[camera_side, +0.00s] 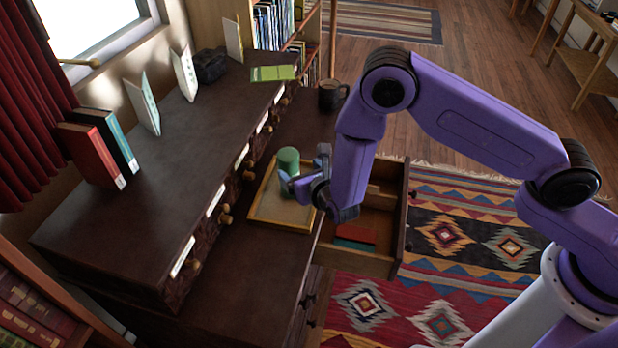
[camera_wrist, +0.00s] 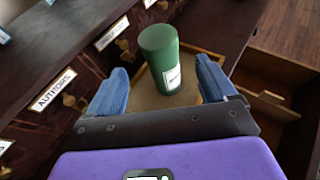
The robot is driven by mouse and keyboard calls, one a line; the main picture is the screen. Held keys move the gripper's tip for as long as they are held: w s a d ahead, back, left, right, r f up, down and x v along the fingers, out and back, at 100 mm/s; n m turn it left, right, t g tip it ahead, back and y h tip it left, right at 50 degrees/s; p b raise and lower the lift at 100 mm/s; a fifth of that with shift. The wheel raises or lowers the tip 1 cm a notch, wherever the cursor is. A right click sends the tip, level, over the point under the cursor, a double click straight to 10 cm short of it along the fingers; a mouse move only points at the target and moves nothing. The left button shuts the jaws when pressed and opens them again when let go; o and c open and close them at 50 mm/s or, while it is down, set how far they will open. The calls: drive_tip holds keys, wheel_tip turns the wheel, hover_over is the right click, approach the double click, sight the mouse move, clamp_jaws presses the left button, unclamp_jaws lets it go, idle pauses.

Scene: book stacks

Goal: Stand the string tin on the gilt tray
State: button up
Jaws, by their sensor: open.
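The string tin is a green cylinder (camera_side: 288,160) with a small white label, which also shows in the wrist view (camera_wrist: 159,62). It stands upright over the gilt tray (camera_side: 281,222), a shallow tan tray with a gold rim, also seen in the wrist view (camera_wrist: 143,102). The tin's base looks to be on the tray, though the side view hides its lower part behind my gripper. My gripper (camera_side: 288,180) is open at the tray; in the wrist view its two blue fingers (camera_wrist: 160,85) are spread on either side of the tin, with gaps visible.
A dark mug (camera_side: 332,96) stands farther back on the lower shelf. An open drawer (camera_side: 368,257) with a red and a green book lies right of the tray. The raised labelled drawer row (camera_side: 208,205) is on the left, with upright books (camera_side: 97,150) on top.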

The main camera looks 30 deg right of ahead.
drive_tip(key=s+d+r+m+g+h, duration=0.5)
drive_tip(key=s+d+r+m+h, duration=0.1)
drive_tip(key=s+d+r+m, duration=0.8)
drive_tip(key=s+d+r+m+g+y, duration=0.2)
drive_tip(key=s+m+g+y, duration=0.1)
drive_tip(key=s, duration=0.8)
drive_tip(key=s+d+r+m+g+y, duration=0.2)
drive_tip(key=s+r+m+g+y, duration=0.1)
drive_tip(key=s, duration=0.8)
drive_tip(key=shift+s+d+m+g+y, duration=0.2)
drive_tip(key=shift+d+m+g+y, duration=0.2)
drive_tip(key=shift+m+g+y, duration=0.6)
